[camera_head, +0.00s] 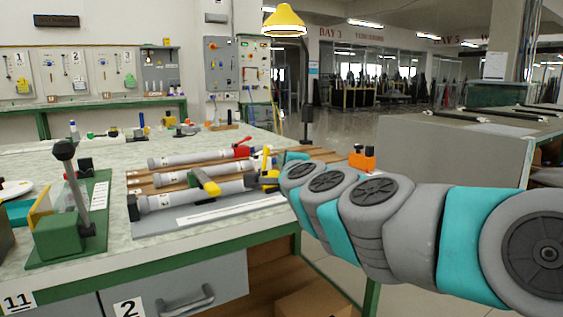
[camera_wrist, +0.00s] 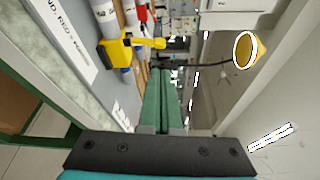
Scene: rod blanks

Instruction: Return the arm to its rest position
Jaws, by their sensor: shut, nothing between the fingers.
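My arm, grey with teal bands, reaches in from the right edge of the head view to the front right corner of the workbench (camera_head: 105,262). My gripper is hidden behind the arm's far end there. In the wrist view my gripper (camera_wrist: 166,74) shows as two long green fingers close together, shut and empty, beyond a dark bar. Several grey rods (camera_head: 195,196) lie on wooden strips and a grey plate on the bench, left of the arm's end. A yellow clamp (camera_head: 206,182) sits over them, and a yellow part (camera_wrist: 118,50) shows left of the fingers in the wrist view.
A green lever fixture (camera_head: 65,235) stands at the bench's left. A yellow lamp (camera_head: 284,22) hangs above the far right end on a dark post. A grey counter (camera_head: 450,148) stands behind my arm. Open floor (camera_head: 330,125) lies beyond the bench.

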